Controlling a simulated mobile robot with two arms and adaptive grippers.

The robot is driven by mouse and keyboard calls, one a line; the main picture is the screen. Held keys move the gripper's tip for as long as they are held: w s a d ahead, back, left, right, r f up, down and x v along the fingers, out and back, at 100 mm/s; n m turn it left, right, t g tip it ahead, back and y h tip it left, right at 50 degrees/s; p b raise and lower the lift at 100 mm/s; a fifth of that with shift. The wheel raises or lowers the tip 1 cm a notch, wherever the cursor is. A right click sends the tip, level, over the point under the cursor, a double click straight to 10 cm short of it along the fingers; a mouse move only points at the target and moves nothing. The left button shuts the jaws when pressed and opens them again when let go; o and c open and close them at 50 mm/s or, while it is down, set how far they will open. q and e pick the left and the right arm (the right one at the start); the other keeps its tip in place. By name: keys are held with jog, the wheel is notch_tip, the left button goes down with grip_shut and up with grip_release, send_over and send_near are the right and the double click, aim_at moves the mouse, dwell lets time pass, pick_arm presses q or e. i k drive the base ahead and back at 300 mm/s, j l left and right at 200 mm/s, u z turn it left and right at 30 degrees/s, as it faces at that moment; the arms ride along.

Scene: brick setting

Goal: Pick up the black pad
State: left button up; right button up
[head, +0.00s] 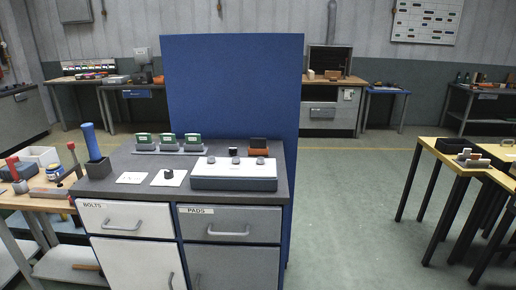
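No thing is plainly recognisable as the black pad. A small black round piece (168,173) sits on a white card on the dark top of the cabinet (133,161). Another small black piece (233,150) stands further back, behind the long white and grey box (233,172). The cabinet's right drawer (229,229) is labelled PADS and is shut; its inside is hidden. The left drawer (124,219) is labelled BOLTS and is also shut. Neither of my grippers shows in the head view.
Several green-topped pieces (166,140) stand in a row at the back of the cabinet top. A blue cylinder (91,140) stands in a dark holder at the left. A blue panel (232,85) rises behind. A yellow-topped table (446,154) stands right; open floor (350,220) lies between.

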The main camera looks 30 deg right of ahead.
aim_at(256, 143)
jog(key=i+l+u, duration=0.15)
jog(key=l, duration=0.45)
jog(key=l+u, duration=0.1)
jog(key=l, duration=0.5)
jog(key=i, duration=0.05)
